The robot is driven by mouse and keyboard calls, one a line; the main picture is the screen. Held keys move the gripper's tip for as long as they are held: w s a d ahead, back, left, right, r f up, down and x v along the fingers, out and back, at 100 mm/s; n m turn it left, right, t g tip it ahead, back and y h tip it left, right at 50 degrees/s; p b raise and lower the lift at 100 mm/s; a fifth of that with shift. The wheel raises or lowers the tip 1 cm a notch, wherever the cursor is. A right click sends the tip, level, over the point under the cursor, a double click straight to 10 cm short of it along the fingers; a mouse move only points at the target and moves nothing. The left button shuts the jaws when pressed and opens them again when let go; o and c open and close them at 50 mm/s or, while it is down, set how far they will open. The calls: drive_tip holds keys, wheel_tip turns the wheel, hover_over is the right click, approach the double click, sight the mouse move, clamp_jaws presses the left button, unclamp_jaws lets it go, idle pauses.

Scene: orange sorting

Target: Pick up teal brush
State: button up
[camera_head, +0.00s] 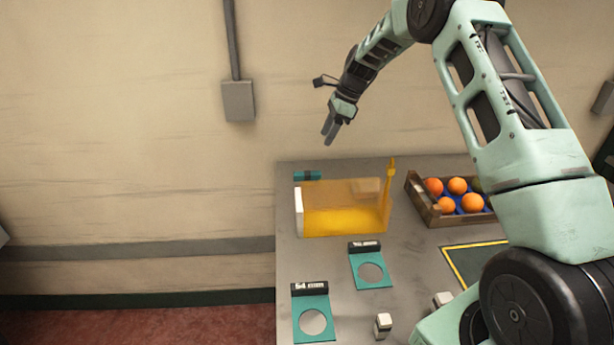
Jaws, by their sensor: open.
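The teal brush (307,175) lies at the far left corner of the grey table, behind the yellow see-through bin. It is small in the picture, with a dark part in its middle. My gripper (329,134) is up in the air above the far edge of the table, a little right of the brush in the picture and apart from it. Its fingers point down and it is open, with nothing between them.
The yellow see-through bin (345,222) stands just in front of the brush. A wooden crate (428,210) with several oranges (457,185) stands to the right. Two teal plates with round holes (370,252) (312,297) and a small white block (383,322) are nearer. A wall rises behind the table.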

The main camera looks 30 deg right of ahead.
drive_tip(key=p, duration=0.3)
approach(309, 173)
drive_tip(key=x, duration=0.5)
drive_tip(key=shift+a, duration=0.15)
drive_tip(key=shift+p+x, duration=1.35)
drive_tip(key=shift+x, duration=1.3)
drive_tip(key=c, duration=1.1)
